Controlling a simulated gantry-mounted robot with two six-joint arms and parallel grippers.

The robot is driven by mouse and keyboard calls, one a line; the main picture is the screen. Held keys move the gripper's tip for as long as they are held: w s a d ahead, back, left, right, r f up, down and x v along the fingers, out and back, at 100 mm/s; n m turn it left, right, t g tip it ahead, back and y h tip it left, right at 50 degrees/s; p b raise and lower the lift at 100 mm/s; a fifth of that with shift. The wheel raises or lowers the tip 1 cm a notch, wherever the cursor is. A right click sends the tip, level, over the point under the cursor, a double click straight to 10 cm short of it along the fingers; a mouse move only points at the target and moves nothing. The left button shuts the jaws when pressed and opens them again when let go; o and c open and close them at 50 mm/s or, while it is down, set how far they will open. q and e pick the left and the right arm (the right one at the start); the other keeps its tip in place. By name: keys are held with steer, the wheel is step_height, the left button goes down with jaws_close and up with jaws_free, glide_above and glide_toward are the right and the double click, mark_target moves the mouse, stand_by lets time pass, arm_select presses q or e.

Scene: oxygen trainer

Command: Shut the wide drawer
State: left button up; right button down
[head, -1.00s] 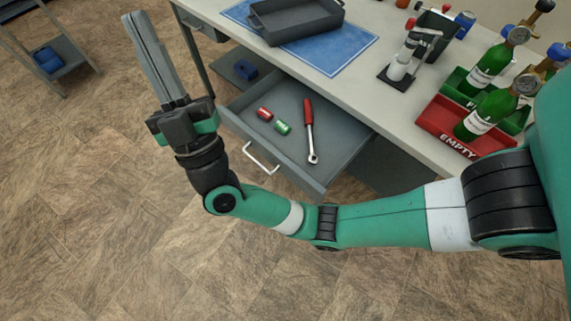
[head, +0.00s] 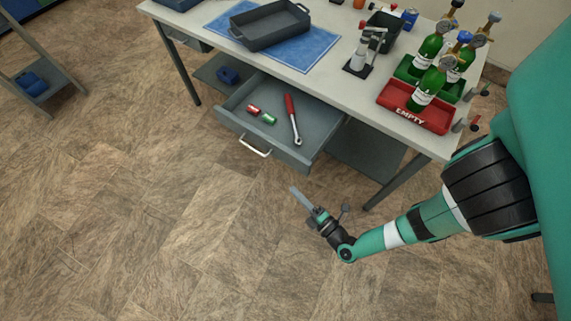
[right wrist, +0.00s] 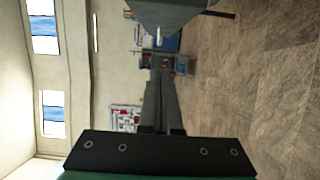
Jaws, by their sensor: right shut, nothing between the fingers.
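The wide drawer (head: 232,126) hangs open under the workbench in the head view, its front panel and white handle (head: 255,147) facing the floor side. Inside lie a red-handled wrench (head: 292,118), a red cylinder (head: 254,109) and a green cylinder (head: 269,119). My right gripper (head: 293,189) is shut and empty. It is in front of the drawer's right part, apart from it, with the fingers pointing up-left. In the right wrist view the closed fingers (right wrist: 159,80) reach away from the camera, and a grey surface shows at the top. My left gripper is not in view.
The workbench top (head: 335,82) carries a dark tray (head: 270,27) on a blue mat, a small stand, and green bottles in a green and a red EMPTY tray (head: 415,112). A bench leg (head: 397,180) stands near my right arm. Floor in front is clear.

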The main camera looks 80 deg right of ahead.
arm_select(q)
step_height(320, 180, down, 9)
steer(key=b, duration=0.8)
steer(key=shift+b, duration=0.35)
arm_select(e)
steer(key=w+d, duration=0.6)
steer(key=d, duration=0.3)
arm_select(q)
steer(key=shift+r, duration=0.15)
arm_select(e)
steer(key=shift+w, duration=0.1)
